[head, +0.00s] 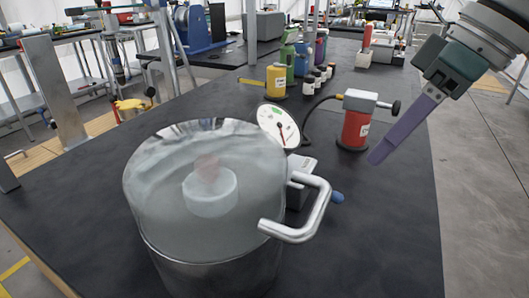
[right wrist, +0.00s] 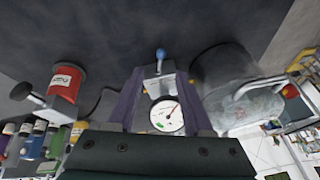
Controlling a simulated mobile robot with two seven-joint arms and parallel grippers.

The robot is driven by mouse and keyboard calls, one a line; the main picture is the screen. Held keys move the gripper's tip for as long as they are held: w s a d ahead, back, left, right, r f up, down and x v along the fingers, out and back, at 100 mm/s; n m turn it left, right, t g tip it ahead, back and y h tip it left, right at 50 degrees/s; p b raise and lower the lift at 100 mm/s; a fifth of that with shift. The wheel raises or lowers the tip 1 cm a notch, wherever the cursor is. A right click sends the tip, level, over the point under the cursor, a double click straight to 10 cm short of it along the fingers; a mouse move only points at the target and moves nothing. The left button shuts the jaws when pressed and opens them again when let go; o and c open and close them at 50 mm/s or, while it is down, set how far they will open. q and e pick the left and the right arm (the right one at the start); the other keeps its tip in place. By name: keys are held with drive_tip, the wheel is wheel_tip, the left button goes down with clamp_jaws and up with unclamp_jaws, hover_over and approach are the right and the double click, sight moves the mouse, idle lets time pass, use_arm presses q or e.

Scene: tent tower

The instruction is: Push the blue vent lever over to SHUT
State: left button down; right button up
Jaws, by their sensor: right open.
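The vent lever's blue knob (head: 337,197) sticks out to the right of a small grey valve block (head: 301,166), low over the black bench. The steel pot's handle partly hides the block. In the right wrist view the blue knob (right wrist: 160,54) shows ahead of the fingertips, with the block behind it. I cannot read any SHUT marking. My right gripper (head: 377,158), with long purple fingers, is above the bench, up and right of the knob and apart from it. It is open and empty; both fingers (right wrist: 161,74) show in the wrist view. My left gripper is not in view.
A large clear-topped steel pot (head: 205,260) with a looped handle (head: 318,210) stands left of the lever. A round gauge (head: 278,125) sits behind the block. A red cylinder (head: 355,130) with a hose stands behind. The bench right of the knob is clear.

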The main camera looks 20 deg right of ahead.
drive_tip(key=b+x, duration=0.1)
drive_tip(key=x, duration=0.8)
drive_tip(key=shift+a+f, duration=0.15)
drive_tip(key=shift+a, duration=0.05)
drive_tip(key=shift+c, duration=0.3)
clamp_jaws()
